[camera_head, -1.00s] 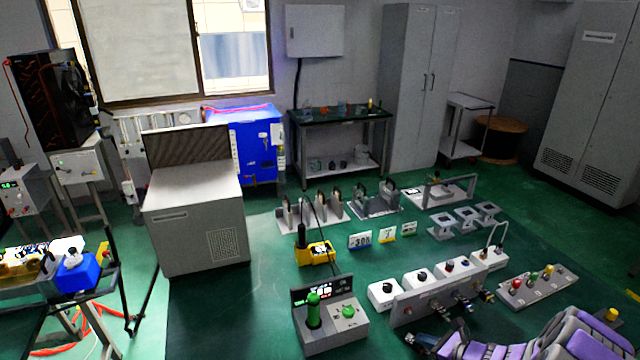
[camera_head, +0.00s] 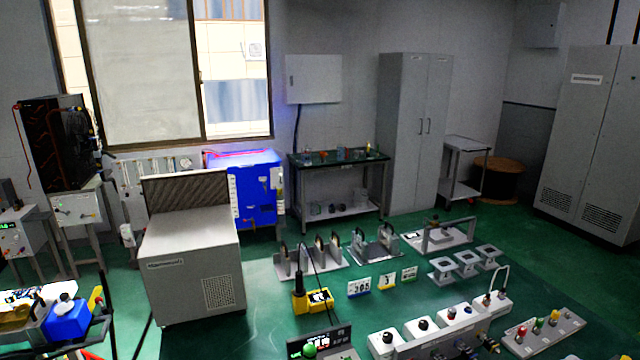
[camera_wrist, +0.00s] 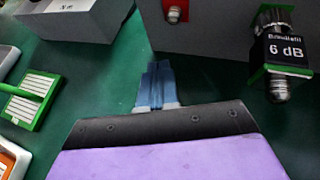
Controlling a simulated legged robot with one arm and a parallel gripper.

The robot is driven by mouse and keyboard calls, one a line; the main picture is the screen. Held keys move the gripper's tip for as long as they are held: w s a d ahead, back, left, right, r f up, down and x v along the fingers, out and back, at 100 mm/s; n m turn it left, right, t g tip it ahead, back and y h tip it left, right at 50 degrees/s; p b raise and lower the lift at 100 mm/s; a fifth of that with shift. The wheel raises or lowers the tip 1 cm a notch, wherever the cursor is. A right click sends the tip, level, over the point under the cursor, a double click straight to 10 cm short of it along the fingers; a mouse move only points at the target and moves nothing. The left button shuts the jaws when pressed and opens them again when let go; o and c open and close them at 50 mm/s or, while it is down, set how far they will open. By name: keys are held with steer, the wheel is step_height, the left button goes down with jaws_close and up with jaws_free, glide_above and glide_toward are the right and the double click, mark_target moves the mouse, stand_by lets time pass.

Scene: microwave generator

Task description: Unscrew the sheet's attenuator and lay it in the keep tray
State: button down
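In the wrist view, an attenuator marked 6 dB (camera_wrist: 287,50), black with a metal threaded end and green edging, sits at the front of a grey panel (camera_wrist: 215,25). My gripper (camera_wrist: 157,75) shows there with its blue fingers together and nothing visible between them. It is left of the attenuator and apart from it. In the head view, the grey panel (camera_head: 440,342) is at the bottom edge with small fittings, partly cut off; my gripper is out of that view. I cannot tell which object is the keep tray, and no sheet is readable.
White boxes with black knobs (camera_head: 421,325) stand behind the panel. A plate with coloured knobs (camera_head: 545,333) is to the right. Small cards (camera_head: 359,288), a yellow device (camera_head: 319,299) and grey stands (camera_head: 467,264) lie farther back. A green-and-white object (camera_wrist: 35,100) lies left in the wrist view.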

steer(key=shift+d, duration=0.15)
steer(key=shift+s+a+p, duration=0.3)
steer(key=shift+a+p, duration=0.15)
steer(key=shift+p, duration=0.2)
stand_by(0.4)
steer(key=shift+r+p, duration=0.3)
steer(key=shift+r, duration=0.05)
steer(key=shift+d, duration=0.1)
steer(key=s+d+p, duration=0.2)
steer(key=s+d, duration=0.1)
steer(key=shift+s, duration=0.2)
steer(key=shift+s+d+p, duration=0.35)
steer(key=shift+s+p, duration=0.2)
steer(key=shift+s, duration=0.05)
